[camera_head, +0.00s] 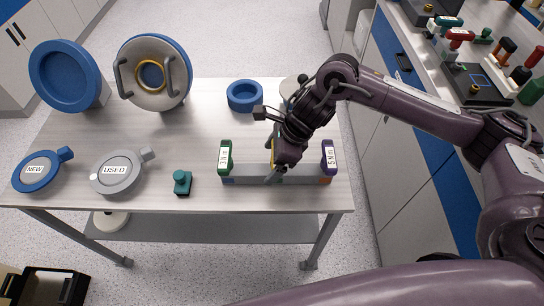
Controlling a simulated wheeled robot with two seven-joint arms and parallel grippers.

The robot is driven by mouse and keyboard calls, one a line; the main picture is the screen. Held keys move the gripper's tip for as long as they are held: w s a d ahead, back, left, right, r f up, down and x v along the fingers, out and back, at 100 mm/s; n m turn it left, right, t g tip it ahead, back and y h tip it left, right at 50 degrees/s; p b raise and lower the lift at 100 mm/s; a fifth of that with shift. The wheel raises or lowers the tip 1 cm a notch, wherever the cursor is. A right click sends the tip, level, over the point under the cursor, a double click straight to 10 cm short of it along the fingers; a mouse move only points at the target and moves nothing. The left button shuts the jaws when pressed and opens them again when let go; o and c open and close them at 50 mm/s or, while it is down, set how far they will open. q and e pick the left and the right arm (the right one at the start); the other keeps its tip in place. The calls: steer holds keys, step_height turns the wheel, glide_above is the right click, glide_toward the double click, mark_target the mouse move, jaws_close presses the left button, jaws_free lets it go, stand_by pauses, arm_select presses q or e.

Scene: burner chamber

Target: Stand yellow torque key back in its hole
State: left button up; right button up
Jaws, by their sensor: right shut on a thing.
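The grey rack (245,181) lies near the front edge of the table, with a green key (225,157) upright at its left end and a purple key (328,157) upright at its right end. My right gripper (274,168) is over the middle of the rack, shut on the yellow torque key (273,151). Only a narrow yellow strip of the key shows beside the gripper. Its lower end is hidden, so I cannot tell whether it is in a hole. My left gripper is out of view.
Left of the rack are a small teal object (182,182), a grey "USED" dish (118,176) and a blue "NEW" dish (42,172). A blue ring (244,96) and a round handled flange (151,75) stand behind. The table middle (185,130) is clear.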

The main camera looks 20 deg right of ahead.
steer(key=shift+f, duration=0.2)
steer(key=o, duration=1.5)
steer(key=shift+r, duration=0.1)
steer(key=w+b+v, duration=0.1)
steer(key=v, duration=0.6)
steer(key=shift+s+r, duration=0.4)
steer(key=shift+s, duration=0.15)
steer(key=shift+d, duration=0.2)
